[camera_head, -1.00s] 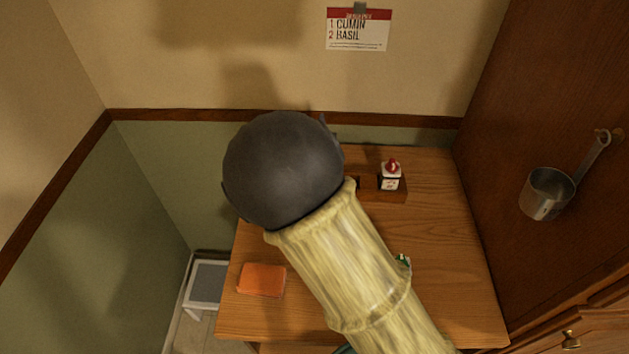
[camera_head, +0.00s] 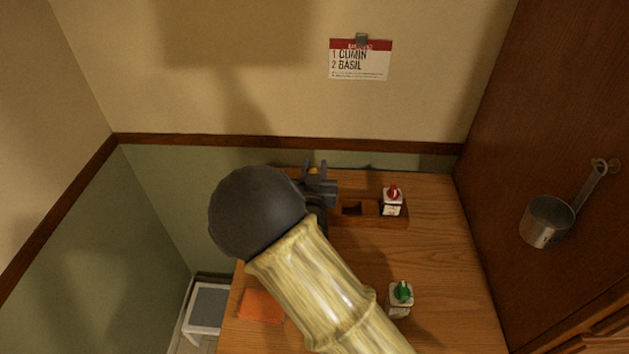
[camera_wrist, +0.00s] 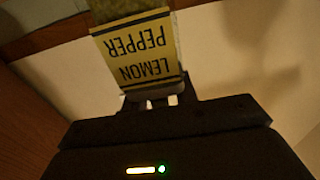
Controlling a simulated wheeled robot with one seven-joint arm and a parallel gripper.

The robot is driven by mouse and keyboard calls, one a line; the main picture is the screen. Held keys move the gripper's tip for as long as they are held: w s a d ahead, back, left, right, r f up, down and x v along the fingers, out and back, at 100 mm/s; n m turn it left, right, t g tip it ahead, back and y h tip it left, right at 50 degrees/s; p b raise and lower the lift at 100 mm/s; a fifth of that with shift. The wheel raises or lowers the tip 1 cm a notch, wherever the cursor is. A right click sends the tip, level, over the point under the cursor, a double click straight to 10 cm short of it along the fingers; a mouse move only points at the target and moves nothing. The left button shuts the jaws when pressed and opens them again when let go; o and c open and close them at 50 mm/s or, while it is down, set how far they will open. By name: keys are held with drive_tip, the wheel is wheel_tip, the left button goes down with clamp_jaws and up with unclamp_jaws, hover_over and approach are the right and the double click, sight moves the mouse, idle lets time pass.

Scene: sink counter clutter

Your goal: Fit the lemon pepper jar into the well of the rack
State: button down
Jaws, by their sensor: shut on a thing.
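In the wrist view the lemon pepper jar (camera_wrist: 140,50) fills the top middle, its yellow label reading upside down. My gripper (camera_wrist: 150,98) is shut on it. In the head view my gripper (camera_head: 318,187) is at the back of the counter, left of the rack's open well, with only a small yellow bit of the jar (camera_head: 314,171) showing between its fingers. The wooden rack (camera_head: 372,220) has a dark, empty well (camera_head: 352,208) and a red-capped jar (camera_head: 391,202) standing at its right end. My arm and gripper hide the rack's left part. The jar's lower end is not clear.
A green-capped jar (camera_head: 400,300) stands on the wooden counter (camera_head: 440,250), right of my arm. An orange sponge (camera_head: 261,307) lies at the left edge. A card (camera_head: 360,60) reading cumin, basil hangs on the wall. A metal pot (camera_head: 546,222) hangs at the right.

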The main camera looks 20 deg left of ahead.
drive_tip(key=shift+f+p, duration=0.3)
drive_tip(key=shift+f, duration=1.75)
drive_tip(key=shift+f, duration=0.15)
drive_tip(key=c, duration=1.1)
unclamp_jaws()
